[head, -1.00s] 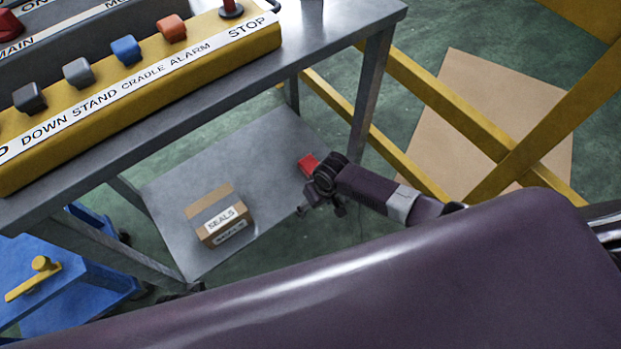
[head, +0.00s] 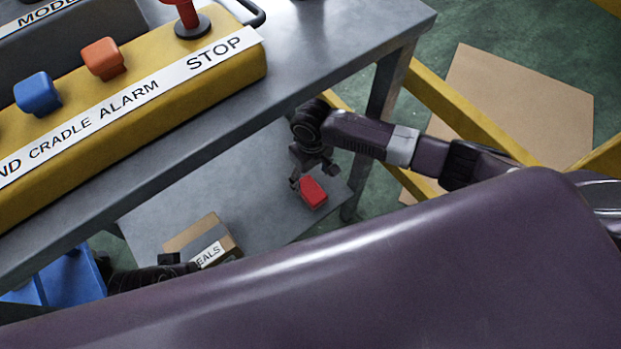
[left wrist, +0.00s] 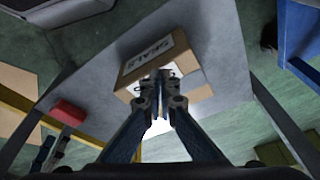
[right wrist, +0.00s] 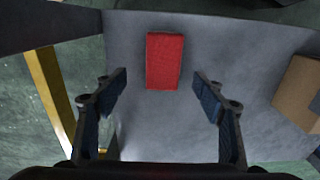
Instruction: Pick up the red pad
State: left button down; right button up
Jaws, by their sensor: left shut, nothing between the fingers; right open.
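The red pad (head: 313,193) lies on the grey lower shelf (head: 285,222) of the metal table. In the right wrist view the pad (right wrist: 165,60) is ahead of my fingertips, roughly centred between them, with nothing gripped. My right gripper (head: 314,174) is open, close beside the pad in the head view; whether it touches is unclear. My left gripper (left wrist: 160,88) is shut and empty in front of the cardboard SEALS box (left wrist: 190,62); whether it touches the box is unclear. The pad also shows at the left of the left wrist view (left wrist: 68,113).
The SEALS box (head: 205,240) stands on the same shelf, left of the pad. The tabletop (head: 330,45) overhangs the shelf, with a table leg (head: 385,95) to the right. A yellow control panel (head: 180,95) sits on top. Yellow rails (head: 460,110) stand at right.

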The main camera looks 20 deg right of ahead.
aim_at(311, 190)
jog(key=shift+s+a+f+b, duration=0.1)
jog(key=shift+f+b, duration=0.1)
jog(key=shift+f, duration=0.3)
jog(key=shift+s+f+b, duration=0.1)
jog(key=shift+f+b, duration=0.05)
jog(key=shift+f, duration=0.9)
notch_tip(311, 190, down, 4)
jog(key=shift+s+a+r+b, duration=0.1)
jog(key=shift+s+r+b, duration=0.05)
jog(key=shift+b, duration=1.05)
jog(key=shift+f, duration=0.3)
pick_arm(q)
jog(key=v, duration=0.3)
jog(key=shift+s+a, duration=0.15)
jog(key=shift+s, duration=0.2)
pick_arm(e)
jog(key=shift+c, duration=0.5)
jog(key=c, duration=1.1)
jog(key=shift+c, duration=0.2)
pick_arm(q)
jog(key=shift+r, duration=0.1)
pick_arm(e)
jog(key=shift+r, duration=0.15)
